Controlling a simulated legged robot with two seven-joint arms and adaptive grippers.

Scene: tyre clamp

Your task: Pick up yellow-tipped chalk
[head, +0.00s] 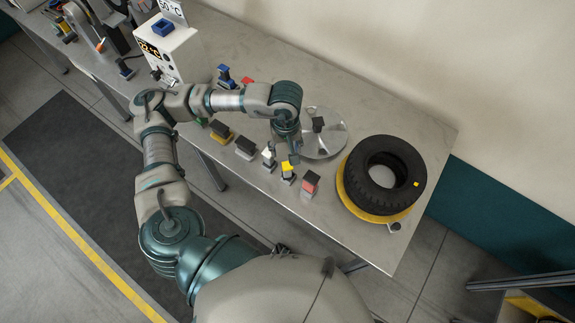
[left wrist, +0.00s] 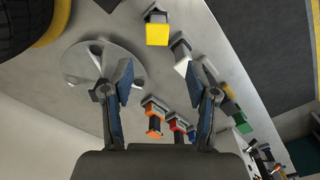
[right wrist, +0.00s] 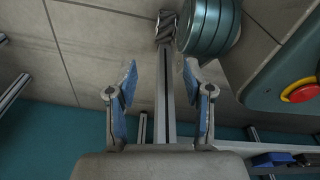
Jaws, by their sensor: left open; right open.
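The yellow-tipped chalk (head: 287,170) stands near the table's front edge, a yellow block on a dark and grey holder. In the left wrist view its yellow tip (left wrist: 157,34) lies beyond the fingertips, towards the top of the picture. My left gripper (left wrist: 163,80) is open and empty above the table; in the head view it hangs just behind the chalk. My right gripper (right wrist: 160,82) is open and empty over the floor.
A round metal plate (head: 325,140) lies behind, and a tyre (head: 365,165) on a yellow rim to the right. A white temperature box (head: 172,48) stands at the back left.

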